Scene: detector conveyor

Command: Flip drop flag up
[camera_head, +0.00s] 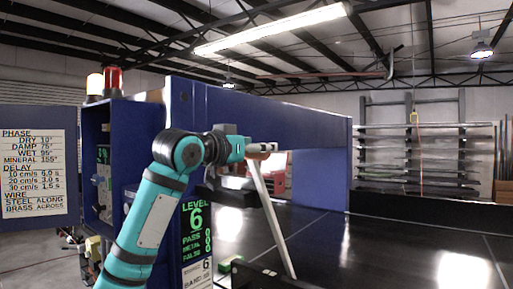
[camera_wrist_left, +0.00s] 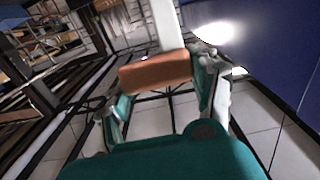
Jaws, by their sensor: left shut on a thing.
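The drop flag looks like a long white bar (camera_head: 271,215) with an orange-brown block at its upper end. In the head view the bar stands tilted, its lower end by the dark conveyor surface (camera_head: 325,235) and its top at my left gripper (camera_head: 262,150). In the left wrist view the orange-brown block (camera_wrist_left: 155,72) lies between the two fingers of my left gripper (camera_wrist_left: 163,88), which is shut on it. The white bar (camera_wrist_left: 164,25) runs away beyond the block. Most of the block is hidden in the head view. My right gripper is not in view.
The blue detector housing (camera_head: 260,118) rises close beside my left arm. A panel with green "LEVEL 6" text (camera_head: 197,217) is below the gripper. An open blue cabinet (camera_head: 130,130) with a red beacon (camera_head: 113,79) stands left. The conveyor's right part is clear.

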